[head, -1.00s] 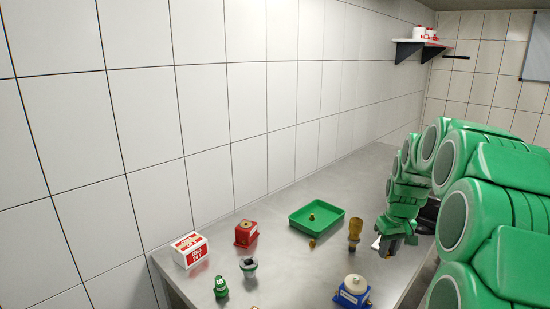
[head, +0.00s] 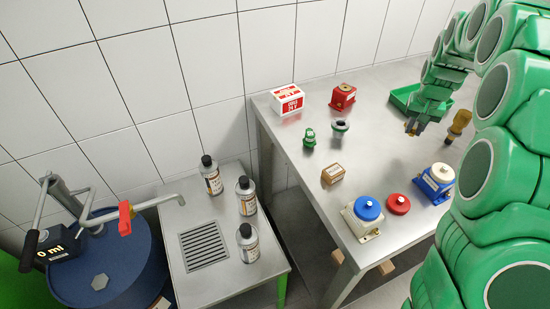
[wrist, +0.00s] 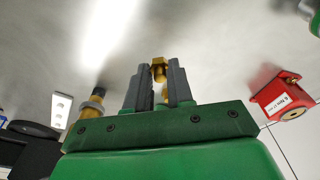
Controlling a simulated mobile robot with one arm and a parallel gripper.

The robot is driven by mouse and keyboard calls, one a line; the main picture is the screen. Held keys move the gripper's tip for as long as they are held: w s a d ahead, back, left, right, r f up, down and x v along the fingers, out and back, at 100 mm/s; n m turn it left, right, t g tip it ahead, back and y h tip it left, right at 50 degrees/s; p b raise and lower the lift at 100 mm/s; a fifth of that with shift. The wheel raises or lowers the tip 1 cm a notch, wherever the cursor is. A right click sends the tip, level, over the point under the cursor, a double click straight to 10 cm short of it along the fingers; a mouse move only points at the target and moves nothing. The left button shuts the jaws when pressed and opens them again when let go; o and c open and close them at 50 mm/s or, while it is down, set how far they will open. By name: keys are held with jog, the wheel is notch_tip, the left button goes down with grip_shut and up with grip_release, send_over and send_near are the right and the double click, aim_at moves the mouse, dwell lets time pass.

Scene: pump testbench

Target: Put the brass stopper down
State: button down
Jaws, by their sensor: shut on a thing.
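My gripper (head: 413,128) hangs low over the steel bench, in front of the green tray. In the wrist view my gripper (wrist: 156,88) is shut on the brass stopper (wrist: 158,68), a small golden piece showing between and just past the fingertips. In the head view the stopper is too small and hidden to make out. Whether it touches the bench, I cannot tell. The green tray (head: 397,100) is partly covered by my arm, so its contents are hidden.
A brass-coloured upright piece (head: 459,124) stands close right of my gripper. A red block (head: 342,97), a dark-topped round fitting (head: 339,131) and a blue housing (head: 434,185) stand around. Bare bench (head: 385,145) lies left of and below my gripper.

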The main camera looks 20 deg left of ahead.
notch_tip(320, 180, up, 5)
jog(key=shift+r, duration=0.15)
jog(key=s+a, duration=0.3)
jog(key=a, duration=1)
jog(key=n, duration=0.3)
send_over(234, 225)
notch_tip(234, 225, down, 28)
jog(key=shift+s+f, duration=0.1)
jog(key=shift+f, duration=5.3)
jog(key=shift+f, duration=0.15)
jog(key=c, duration=1)
grip_release()
